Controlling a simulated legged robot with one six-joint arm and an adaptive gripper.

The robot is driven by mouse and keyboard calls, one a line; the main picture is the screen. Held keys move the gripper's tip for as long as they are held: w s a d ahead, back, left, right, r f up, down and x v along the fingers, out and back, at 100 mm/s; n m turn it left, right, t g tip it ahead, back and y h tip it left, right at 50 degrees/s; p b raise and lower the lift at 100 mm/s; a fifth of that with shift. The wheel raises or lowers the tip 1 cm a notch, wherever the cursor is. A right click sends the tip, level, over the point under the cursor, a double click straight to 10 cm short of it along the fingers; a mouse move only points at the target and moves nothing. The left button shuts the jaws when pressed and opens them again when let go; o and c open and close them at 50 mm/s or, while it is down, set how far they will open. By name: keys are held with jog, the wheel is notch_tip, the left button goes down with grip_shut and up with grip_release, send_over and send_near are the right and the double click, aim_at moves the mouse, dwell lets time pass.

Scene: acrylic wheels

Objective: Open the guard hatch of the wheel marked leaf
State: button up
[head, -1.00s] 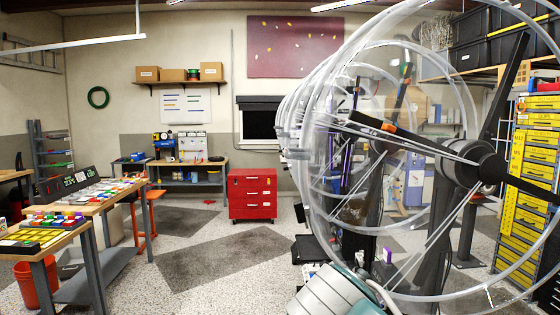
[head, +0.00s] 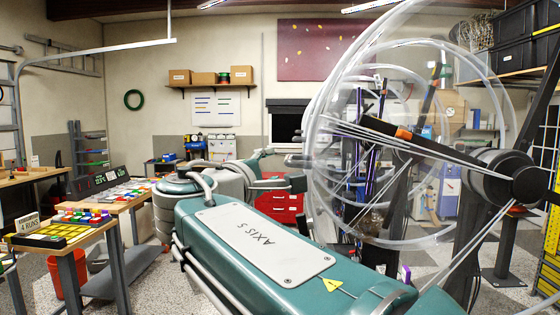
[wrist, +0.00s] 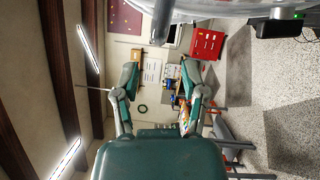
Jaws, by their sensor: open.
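A row of large clear acrylic wheels (head: 313,150) stands upright on the right of the head view, with a dark hub and spokes on the nearest. I cannot make out a leaf mark or tell which wheel bears it. No guard hatch can be clearly picked out. A curved clear rim (wrist: 205,12) crosses the top of the wrist view, beyond the fingertips. My gripper (wrist: 160,75) is open and empty, its two green-and-grey fingers wide apart. In the head view my green arm lies across the front, left of and partly in front of the wheels.
A red drawer cabinet (head: 277,200) stands behind my arm. Benches with coloured parts (head: 100,200) stand at the left, an orange bucket (head: 66,275) beneath. A black device with a green light (wrist: 280,25) is at the wrist view's top right.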

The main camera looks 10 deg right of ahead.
aim_at(287, 156)
jog(key=x, duration=0.4)
jog(key=s+d+x, duration=0.1)
jog(key=x, duration=0.2)
jog(key=shift+a, duration=0.65)
grip_shut()
jog(key=shift+d, duration=0.1)
